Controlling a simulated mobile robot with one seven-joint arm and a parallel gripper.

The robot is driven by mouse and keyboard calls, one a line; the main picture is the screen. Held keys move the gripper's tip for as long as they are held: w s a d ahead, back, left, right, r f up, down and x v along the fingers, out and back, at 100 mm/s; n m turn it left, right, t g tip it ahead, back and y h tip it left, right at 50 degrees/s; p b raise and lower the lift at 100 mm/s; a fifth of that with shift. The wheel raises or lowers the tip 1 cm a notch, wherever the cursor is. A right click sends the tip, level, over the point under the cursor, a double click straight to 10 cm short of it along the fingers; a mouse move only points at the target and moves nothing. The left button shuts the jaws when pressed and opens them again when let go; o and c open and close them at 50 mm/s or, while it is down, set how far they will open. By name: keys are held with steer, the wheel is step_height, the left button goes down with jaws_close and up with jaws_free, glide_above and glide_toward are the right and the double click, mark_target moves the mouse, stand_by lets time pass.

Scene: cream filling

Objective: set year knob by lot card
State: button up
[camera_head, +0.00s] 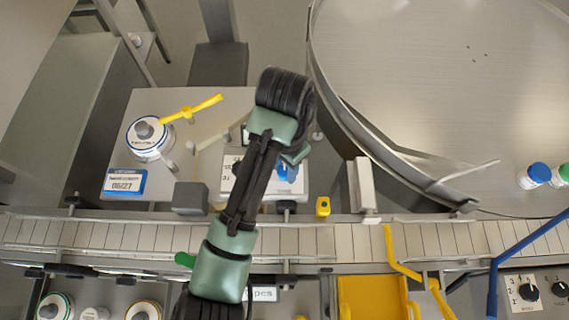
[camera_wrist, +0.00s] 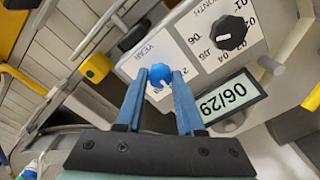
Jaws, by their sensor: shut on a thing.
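The blue year knob (camera_wrist: 161,73) sits on the white dial plate marked YEAR in the wrist view, partly covered by my fingertips. My gripper (camera_wrist: 160,78) is shut on this knob, one blue finger on each side. In the head view, my arm hides most of the dial panel, and blue shows beside it (camera_head: 287,172). The black month knob (camera_wrist: 230,32) is beside the year dial. A dark-framed display (camera_wrist: 232,99) reads 06/29, upside down in the wrist view. The lot card (camera_head: 124,183), blue-edged, appears to read 06/27; its upper lines are too small to read.
A yellow button box (camera_wrist: 96,68) is close to the dial panel. A slatted conveyor (camera_head: 110,236) runs across in front. A large round metal table (camera_head: 430,80) is at the right.

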jaws_close()
steer(key=shift+r+n+p, duration=0.15)
steer(key=shift+n+p, duration=0.15)
steer(key=shift+p, duration=0.15)
steer(key=n+p, duration=0.3)
steer(key=p, duration=0.1)
steer(key=shift+s+r+n, duration=0.1)
steer(key=shift+n, duration=0.2)
steer(key=shift+n+p, duration=1.1)
steer(key=shift+f+n+p, duration=0.2)
steer(key=shift+n+p, duration=0.8)
steer(key=shift+n, duration=0.3)
